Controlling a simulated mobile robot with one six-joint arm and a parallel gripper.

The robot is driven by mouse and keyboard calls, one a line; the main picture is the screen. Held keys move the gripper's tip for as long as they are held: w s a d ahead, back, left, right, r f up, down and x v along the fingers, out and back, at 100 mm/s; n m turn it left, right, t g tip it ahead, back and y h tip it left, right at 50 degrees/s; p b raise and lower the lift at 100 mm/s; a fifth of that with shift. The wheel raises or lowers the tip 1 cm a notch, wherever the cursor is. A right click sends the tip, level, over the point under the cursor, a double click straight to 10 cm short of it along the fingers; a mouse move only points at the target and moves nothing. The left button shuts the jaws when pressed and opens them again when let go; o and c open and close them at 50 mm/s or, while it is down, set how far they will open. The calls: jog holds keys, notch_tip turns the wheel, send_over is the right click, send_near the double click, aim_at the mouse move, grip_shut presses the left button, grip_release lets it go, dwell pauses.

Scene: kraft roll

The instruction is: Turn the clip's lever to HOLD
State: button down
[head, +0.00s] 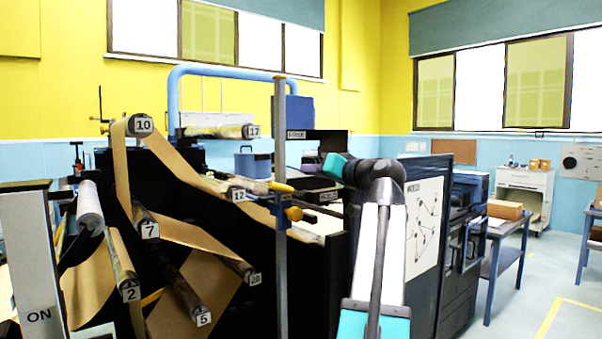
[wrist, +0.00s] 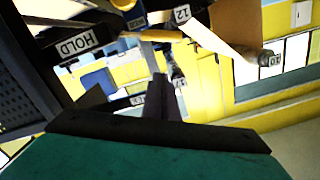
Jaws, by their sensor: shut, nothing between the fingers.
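My gripper (wrist: 158,82) is shut and empty; its dark fingers point up the wrist view from the teal body. In the head view its teal end (head: 336,166) is right of the grey upright post, and its fingertips are hard to make out. The HOLD label (wrist: 76,44) is on a dark bar at the upper left of the wrist view. A yellow lever-like bar (wrist: 160,36) lies right of that label, with a blue part (wrist: 124,4) above it. In the head view a yellow piece (head: 281,187) and a blue block (head: 287,197) are at the post. The fingers appear apart from the bar.
Numbered rollers with brown paper, such as roller 7 (head: 150,230), fill the left. The grey post (head: 281,260) stands between them and my arm. A dark cabinet with a white panel (head: 424,225) is right of my arm. Open floor (head: 530,300) is at far right.

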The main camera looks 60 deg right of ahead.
jog(key=shift+v, duration=2)
